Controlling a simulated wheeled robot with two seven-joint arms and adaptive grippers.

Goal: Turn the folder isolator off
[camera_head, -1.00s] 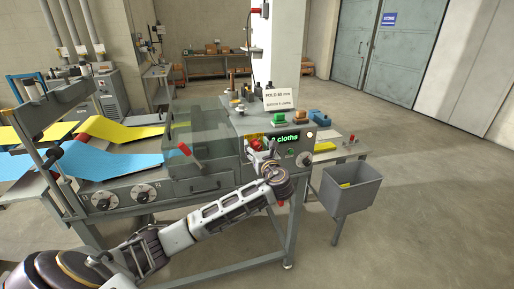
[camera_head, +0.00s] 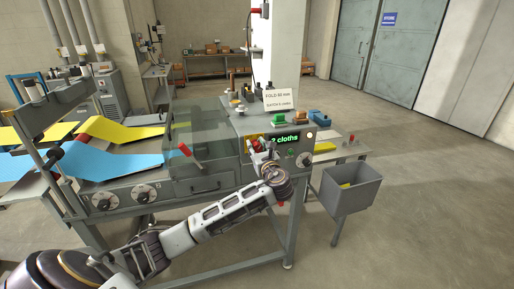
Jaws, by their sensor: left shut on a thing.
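The folder isolator (camera_head: 250,139), red on a yellow plate, is on the front of the grey folder machine, left of the green display. My left gripper (camera_head: 262,146) is at it and shut on its red handle. The fingers and wrist hide most of the handle, so I cannot tell its exact angle. My left arm reaches up to it from the lower left. My right gripper is not in view.
The lit display (camera_head: 290,138) shows a cloth count close to my wrist. A clear guard (camera_head: 200,135) with a red handle is left of the isolator. A grey bin (camera_head: 350,190) stands at the right. Blue cloth (camera_head: 105,162) and yellow cloth (camera_head: 120,130) lie at the left.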

